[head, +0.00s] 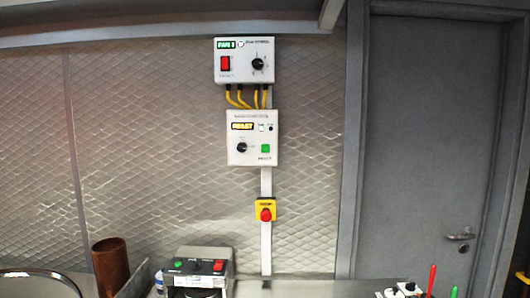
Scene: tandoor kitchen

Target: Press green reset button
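The same box has a lit amber display (242,126) and a black knob (242,147). A second, smaller green button (178,264) is on a grey machine (222,284) at the bottom, beside a red switch (218,266). Neither of my grippers shows in the head view, and nothing covers the wall button.
An upper control box (241,72) with a red switch and green display joins the lower one by yellow cables (245,97). A red emergency knob (266,214) is below. A copper-brown cylinder (110,265) stands at left. A grey door (425,140) is at right.

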